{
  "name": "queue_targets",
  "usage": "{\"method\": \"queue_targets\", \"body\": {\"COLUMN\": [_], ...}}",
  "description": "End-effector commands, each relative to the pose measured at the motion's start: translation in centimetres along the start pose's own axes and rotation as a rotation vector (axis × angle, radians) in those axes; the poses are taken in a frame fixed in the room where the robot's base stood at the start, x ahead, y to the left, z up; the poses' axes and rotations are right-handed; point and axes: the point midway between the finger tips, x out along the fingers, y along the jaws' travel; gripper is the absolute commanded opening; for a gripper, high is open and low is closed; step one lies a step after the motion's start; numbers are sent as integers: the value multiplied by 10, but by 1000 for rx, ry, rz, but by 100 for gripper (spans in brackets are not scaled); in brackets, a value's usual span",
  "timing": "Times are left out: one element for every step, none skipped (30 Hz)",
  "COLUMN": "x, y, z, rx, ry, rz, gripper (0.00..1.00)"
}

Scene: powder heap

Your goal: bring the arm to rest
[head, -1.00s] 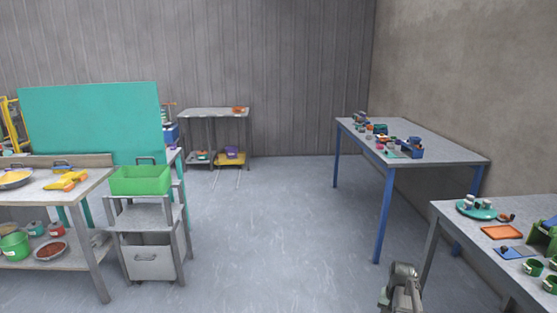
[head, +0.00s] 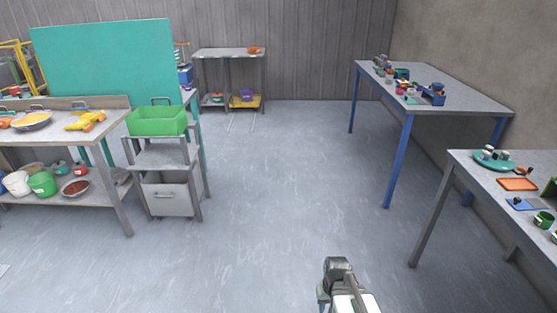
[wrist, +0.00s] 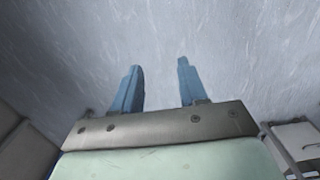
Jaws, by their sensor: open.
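My gripper (wrist: 160,85) shows in the wrist view with its two blue fingers apart and nothing between them. Bare grey floor lies beyond the fingertips. In the head view part of my arm shows at the bottom, right of centre, over open floor. The fingers cannot be made out clearly there. My gripper touches no object that I can see.
A workbench (head: 120,205) with a powder dish (head: 32,121) stands at the left, beside a stand holding a green bin (head: 158,121). A blue-legged table (head: 470,98) and a nearer grey table (head: 465,168) stand at the right. The middle floor (head: 270,190) is clear.

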Motion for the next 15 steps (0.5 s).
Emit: {"method": "queue_targets", "body": {"x": [8,13,19,24,29,36,43,49,57,64,70,79,85,91,99], "y": [0,0,0,0,0,0,1,1,1,1,1,1,1,1,1], "z": [7,11,16,20,25,32,38,44,53,60,67,76,84,91,101], "rx": [1,1,1,2,2,2,2,3,3,3,3,3,4,4,4], "ry": [-17,-27,-41,-51,-63,-79,-92,-107,-126,-142,-157,-178,-193,-209,-229], "rz": [0,0,0,0,0,0,0,0,0,0,0,0,0,0,0], "gripper": [43,43,43,43,43,43,43,43,43,43,43,43,43,43,43]}}
